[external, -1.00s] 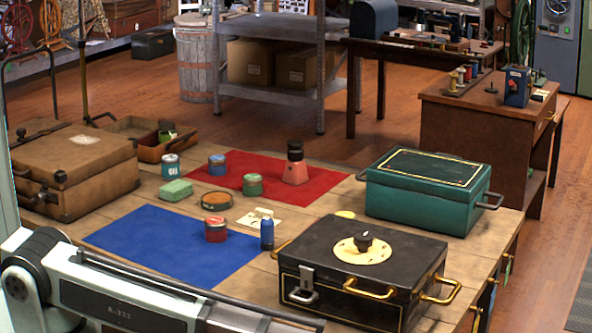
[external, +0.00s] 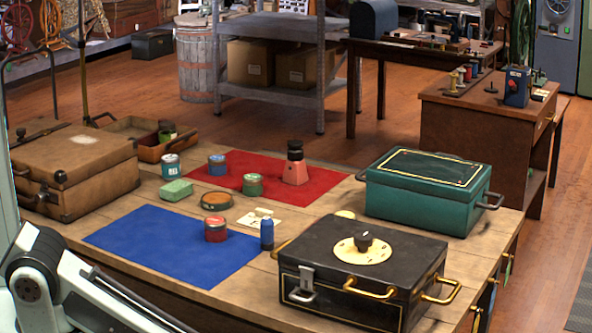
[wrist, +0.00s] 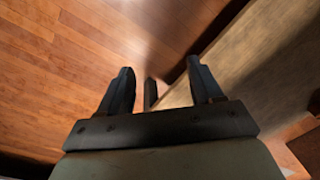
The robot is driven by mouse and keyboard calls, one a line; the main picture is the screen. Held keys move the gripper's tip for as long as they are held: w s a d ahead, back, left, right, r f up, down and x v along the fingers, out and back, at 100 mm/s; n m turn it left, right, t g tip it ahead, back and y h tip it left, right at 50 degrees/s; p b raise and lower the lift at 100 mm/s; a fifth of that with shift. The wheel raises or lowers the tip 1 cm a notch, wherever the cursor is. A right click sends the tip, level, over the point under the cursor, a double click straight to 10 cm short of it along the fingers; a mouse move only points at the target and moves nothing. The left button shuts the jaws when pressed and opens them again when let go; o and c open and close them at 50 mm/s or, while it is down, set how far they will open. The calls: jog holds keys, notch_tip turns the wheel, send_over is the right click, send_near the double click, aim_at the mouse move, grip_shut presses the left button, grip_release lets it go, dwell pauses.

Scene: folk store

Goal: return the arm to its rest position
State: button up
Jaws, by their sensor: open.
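My gripper (wrist: 160,85) shows in the wrist view with its two dark fingers spread apart and nothing between them. It is over the wooden floor (wrist: 60,60), beside the edge of the wooden table (wrist: 262,50). In the external view only part of my arm shows at the bottom left corner, in front of the table (external: 85,205). The gripper itself is out of that view.
On the table are a black case (external: 350,285), a green box (external: 425,205), a brown suitcase (external: 75,172), a blue mat (external: 150,235) and a red mat (external: 330,185) with several small tins. A red-and-black bottle (external: 295,165) stands on the red mat.

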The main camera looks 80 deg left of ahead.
jog(key=s+a+g, duration=0.2)
jog(key=s+g, duration=0.1)
jog(key=s, duration=0.8)
jog(key=s+a+f+g, duration=0.1)
jog(key=s+a+g, duration=0.2)
jog(key=s, duration=0.8)
jog(key=shift+f+h, duration=0.2)
jog(key=shift+h, duration=0.2)
